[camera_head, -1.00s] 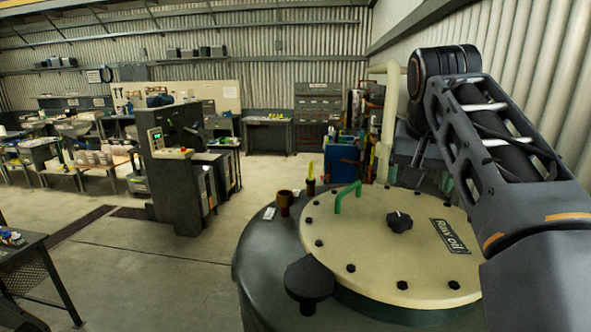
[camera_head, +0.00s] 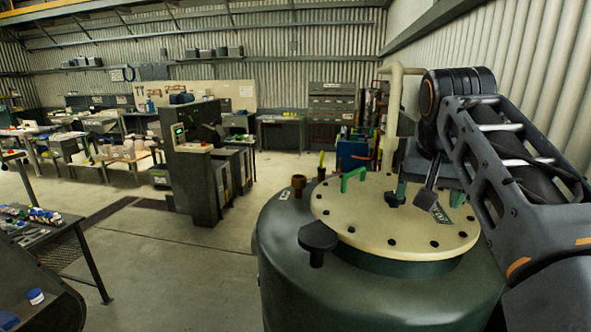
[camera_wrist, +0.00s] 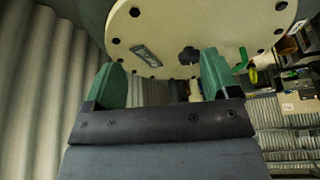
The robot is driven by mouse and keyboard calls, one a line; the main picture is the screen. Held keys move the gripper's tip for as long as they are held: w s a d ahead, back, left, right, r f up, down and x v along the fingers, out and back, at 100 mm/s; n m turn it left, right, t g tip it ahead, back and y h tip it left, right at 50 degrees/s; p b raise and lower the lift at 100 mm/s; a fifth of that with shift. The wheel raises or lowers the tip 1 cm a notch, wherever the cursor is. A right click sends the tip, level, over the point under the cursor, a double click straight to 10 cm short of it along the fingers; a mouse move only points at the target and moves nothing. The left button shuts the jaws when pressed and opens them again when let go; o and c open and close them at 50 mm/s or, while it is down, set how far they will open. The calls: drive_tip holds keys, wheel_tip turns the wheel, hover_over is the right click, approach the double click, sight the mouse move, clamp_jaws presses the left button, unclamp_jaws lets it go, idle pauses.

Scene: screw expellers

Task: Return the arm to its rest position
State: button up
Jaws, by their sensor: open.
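My gripper (camera_wrist: 158,62) is open in the wrist view, with two green fingers spread apart and nothing held between them. Beyond the fingers is the cream lid (camera_wrist: 205,22) of the tank, with its dark knob and a label. In the head view my arm (camera_head: 505,150) rises at the right and bends down behind its own links, close to the right part of the lid (camera_head: 345,215). A dark link of mine covers part of the label. The gap between fingers and lid is hard to judge.
The dark round tank (camera_head: 300,280) stands in front of me, with a green handle (camera_head: 353,178) and a brown cup (camera_head: 299,185) on top. A corrugated wall (camera_head: 540,80) is close at right. A tool table (camera_head: 45,232) is at left. Open floor (camera_head: 170,255) lies between.

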drive_tip(key=s+a+f+n, duration=0.1)
drive_tip(key=s+a+f, duration=0.1)
drive_tip(key=f, duration=0.6)
drive_tip(key=s+a+f+n+y, duration=0.1)
drive_tip(key=s+a+f+n, duration=0.1)
drive_tip(key=s+f, duration=0.3)
drive_tip(key=s+a+f+n, duration=0.1)
drive_tip(key=s+a+f, duration=0.1)
drive_tip(key=f, duration=1.1)
drive_tip(key=shift+s+n+t+y, duration=0.3)
drive_tip(key=shift+s+t+y, duration=0.1)
drive_tip(key=shift+s, duration=0.25)
drive_tip(key=shift+a+f, duration=0.1)
drive_tip(key=shift+a, duration=0.05)
